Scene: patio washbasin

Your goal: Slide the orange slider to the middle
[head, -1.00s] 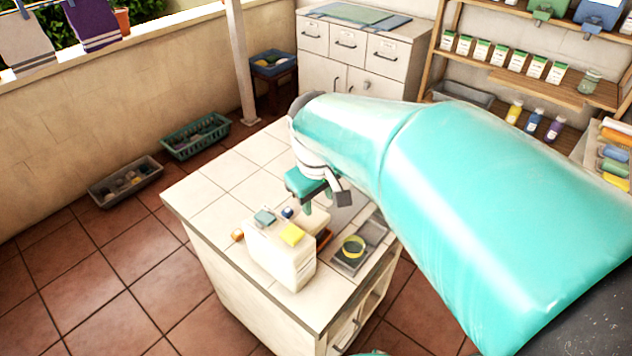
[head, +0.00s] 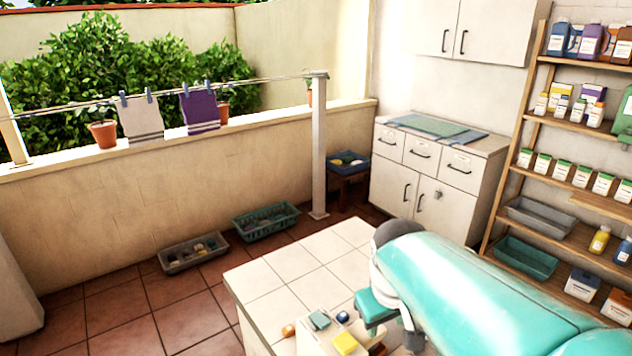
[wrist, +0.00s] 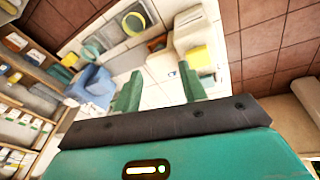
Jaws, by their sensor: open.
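A white box (head: 318,347) stands on the tiled counter (head: 285,265), cut off by the lower edge of the head view. An orange-red piece (wrist: 157,44) shows beside the white box in the wrist view; it is small, and I cannot tell its exact position along any track. In the head view my arm hides much of the counter's right side.
Shelves (head: 550,200) stand at right, and baskets (head: 265,222) on the floor behind. The counter's far left is clear.

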